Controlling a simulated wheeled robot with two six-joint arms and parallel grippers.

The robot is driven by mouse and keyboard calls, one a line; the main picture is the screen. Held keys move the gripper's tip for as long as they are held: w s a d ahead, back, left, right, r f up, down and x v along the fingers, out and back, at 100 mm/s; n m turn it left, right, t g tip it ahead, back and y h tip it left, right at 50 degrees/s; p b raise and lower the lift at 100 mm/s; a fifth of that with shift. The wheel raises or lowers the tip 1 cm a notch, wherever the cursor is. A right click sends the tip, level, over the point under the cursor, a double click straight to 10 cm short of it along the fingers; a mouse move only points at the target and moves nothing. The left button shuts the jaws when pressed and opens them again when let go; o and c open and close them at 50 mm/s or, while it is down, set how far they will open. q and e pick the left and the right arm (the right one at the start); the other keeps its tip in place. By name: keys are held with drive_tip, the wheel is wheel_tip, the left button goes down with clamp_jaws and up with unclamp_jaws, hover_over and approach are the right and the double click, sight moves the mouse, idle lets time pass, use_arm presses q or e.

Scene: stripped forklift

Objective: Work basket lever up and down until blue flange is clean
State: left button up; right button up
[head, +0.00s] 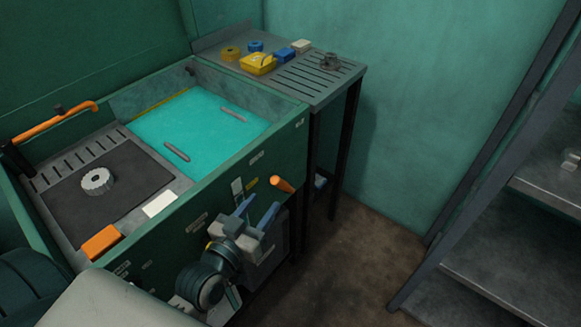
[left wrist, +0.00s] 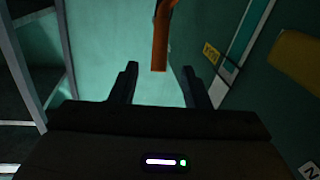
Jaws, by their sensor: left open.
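The wash tank (head: 200,125) holds turquoise liquid, with two grey bars (head: 176,152) showing at its surface. An orange lever grip (head: 282,184) sticks out of the tank's green front. My left gripper (head: 257,209) is open in front of the tank, its blue fingers pointing up toward the lever. In the left wrist view the orange lever (left wrist: 160,45) hangs between the two open fingers (left wrist: 158,85), its end apparently just beyond the tips. No flange shows in the liquid. A small blue ring (head: 255,46) lies on the side table; I cannot tell whether it is the flange. My right gripper is out of view.
A grey gear (head: 97,181) sits on the dark mat left of the tank. Metal shelves (head: 500,250) stand at right. Floor between is clear.

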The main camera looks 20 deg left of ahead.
sight(281, 184)
use_arm(q)
drive_tip(key=w, duration=0.6)
drive_tip(key=w+d+p, duration=0.1)
drive_tip(key=w, duration=0.3)
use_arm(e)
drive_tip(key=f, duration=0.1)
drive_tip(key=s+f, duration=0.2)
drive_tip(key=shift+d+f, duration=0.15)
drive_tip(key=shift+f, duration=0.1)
use_arm(q)
drive_tip(key=shift+c, duration=0.4)
drive_tip(key=shift+r, duration=0.1)
clamp_jaws()
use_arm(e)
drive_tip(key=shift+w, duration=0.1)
